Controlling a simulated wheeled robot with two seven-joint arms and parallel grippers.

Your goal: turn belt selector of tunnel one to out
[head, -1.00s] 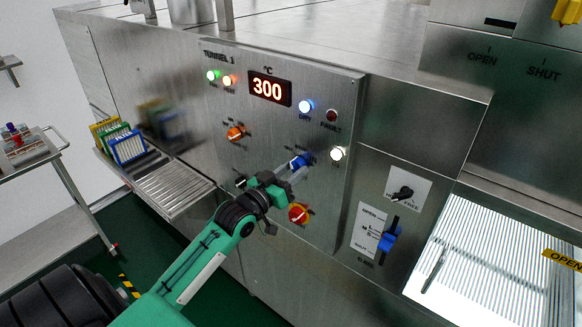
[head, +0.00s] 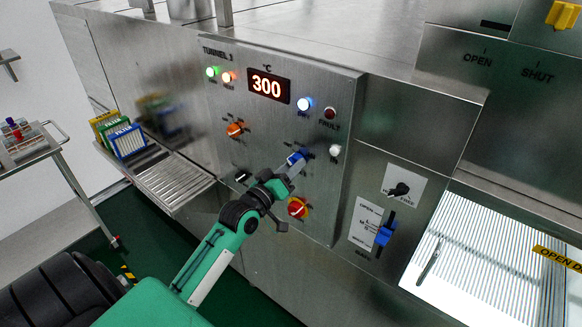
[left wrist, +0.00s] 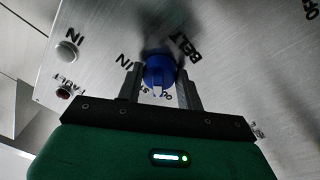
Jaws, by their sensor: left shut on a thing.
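The belt selector is a blue knob (head: 297,157) on the steel panel marked TUNNEL, below the lamps and display. In the left wrist view the blue knob (left wrist: 160,69) sits between my fingers, with the word BELT beside it. A pale mark shows at its lower edge, near small lettering that seems to include OUT; its exact setting is unclear. My left gripper (head: 291,166) is shut on the knob, and its two fingers (left wrist: 160,85) flank it in the wrist view. My right gripper is not in view.
An orange knob (head: 235,129) and a red knob on yellow (head: 297,208) are close by on the panel. A white button (head: 336,151) is right of the blue knob. A blue handle (head: 386,234) is lower right. A roller shelf (head: 175,185) juts out left.

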